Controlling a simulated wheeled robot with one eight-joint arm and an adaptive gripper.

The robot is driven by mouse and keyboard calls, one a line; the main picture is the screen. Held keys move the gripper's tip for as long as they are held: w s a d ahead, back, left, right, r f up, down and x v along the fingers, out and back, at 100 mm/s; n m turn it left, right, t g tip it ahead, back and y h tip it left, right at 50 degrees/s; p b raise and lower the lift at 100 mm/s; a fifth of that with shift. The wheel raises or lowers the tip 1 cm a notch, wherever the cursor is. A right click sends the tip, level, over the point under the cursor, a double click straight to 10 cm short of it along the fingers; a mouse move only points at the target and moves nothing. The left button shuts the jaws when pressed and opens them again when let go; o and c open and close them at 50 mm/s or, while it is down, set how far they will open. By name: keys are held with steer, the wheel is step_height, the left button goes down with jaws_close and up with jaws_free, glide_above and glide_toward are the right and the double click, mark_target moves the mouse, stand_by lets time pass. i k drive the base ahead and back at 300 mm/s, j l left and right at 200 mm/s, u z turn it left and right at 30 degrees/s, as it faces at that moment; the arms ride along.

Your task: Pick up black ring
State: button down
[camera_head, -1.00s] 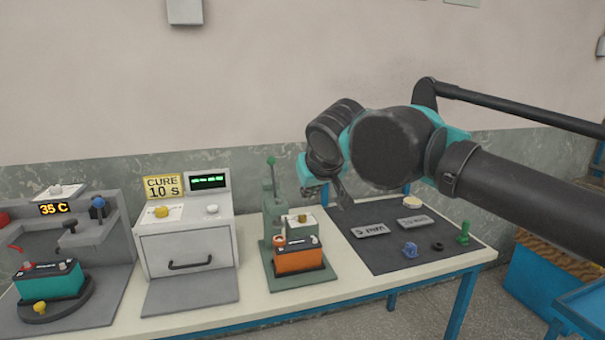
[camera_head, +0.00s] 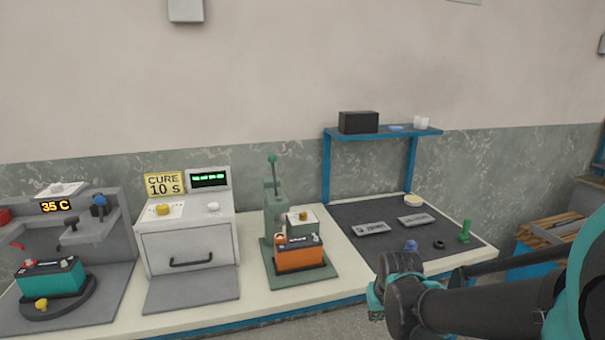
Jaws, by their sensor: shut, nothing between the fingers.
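The black ring (camera_head: 439,244) lies flat on the right part of the dark grey mat (camera_head: 345,213), between a blue knob-like piece (camera_head: 410,245) and a green upright piece (camera_head: 466,231). My gripper (camera_head: 377,301) is at the end of my arm, low in the picture, in front of the table's front edge. It is left of and nearer than the ring, apart from it. It is shut and empty; its fingertips are hard to make out against the wrist.
Two grey labelled plates (camera_head: 370,229) (camera_head: 412,220) and a cream disc (camera_head: 412,200) lie on the mat. A blue shelf (camera_head: 385,131) stands behind it. An orange battery (camera_head: 299,254) in a green press stands left of the mat. A cure box (camera_head: 187,243) is further left.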

mark_target(437, 245)
steer(key=z, duration=0.8)
